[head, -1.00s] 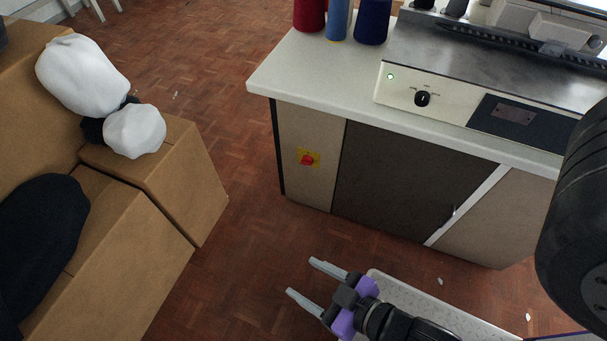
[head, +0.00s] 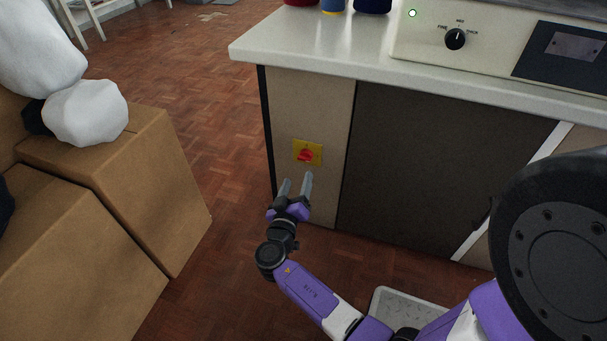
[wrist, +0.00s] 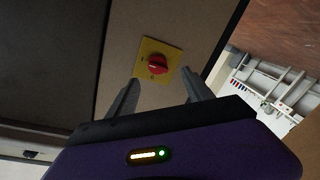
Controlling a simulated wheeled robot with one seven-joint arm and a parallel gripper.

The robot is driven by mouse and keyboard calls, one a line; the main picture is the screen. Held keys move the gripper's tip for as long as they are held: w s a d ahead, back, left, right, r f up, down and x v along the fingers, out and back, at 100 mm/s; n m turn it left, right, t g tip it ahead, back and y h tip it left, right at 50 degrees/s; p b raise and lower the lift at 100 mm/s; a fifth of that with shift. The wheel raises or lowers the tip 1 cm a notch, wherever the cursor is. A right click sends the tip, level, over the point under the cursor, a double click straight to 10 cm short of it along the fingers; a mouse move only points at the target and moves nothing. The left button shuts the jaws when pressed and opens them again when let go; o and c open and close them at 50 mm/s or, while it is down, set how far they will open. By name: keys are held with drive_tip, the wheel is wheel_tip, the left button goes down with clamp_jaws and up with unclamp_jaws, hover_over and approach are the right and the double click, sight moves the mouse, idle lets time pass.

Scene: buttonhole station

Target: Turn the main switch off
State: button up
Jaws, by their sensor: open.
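The main switch is a red rotary knob (head: 305,156) on a square yellow plate (head: 316,147), set in the beige left panel of the cabinet front. In the wrist view the red knob (wrist: 157,63) sits on its yellow plate (wrist: 149,46), ahead of and roughly between my fingers. My gripper (head: 297,184) is open and empty, just below and in front of the switch in the head view. Its two fingers (wrist: 160,92) appear apart from the knob.
The white worktop (head: 300,50) overhangs the cabinet above the switch. Cardboard boxes (head: 110,160) with white bundles stand left. Clear parquet floor (head: 215,130) lies between boxes and cabinet.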

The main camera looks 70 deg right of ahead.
sight(305, 160)
drive_tip(key=d, duration=0.2)
drive_tip(key=w+d+b, duration=0.1)
drive_tip(key=d, duration=0.5)
drive_tip(key=shift+w+d+r+b, duration=0.15)
drive_tip(key=shift+d+r+b, duration=0.05)
drive_tip(key=shift+b, duration=0.1)
drive_tip(key=shift+c, duration=0.2)
clamp_jaws()
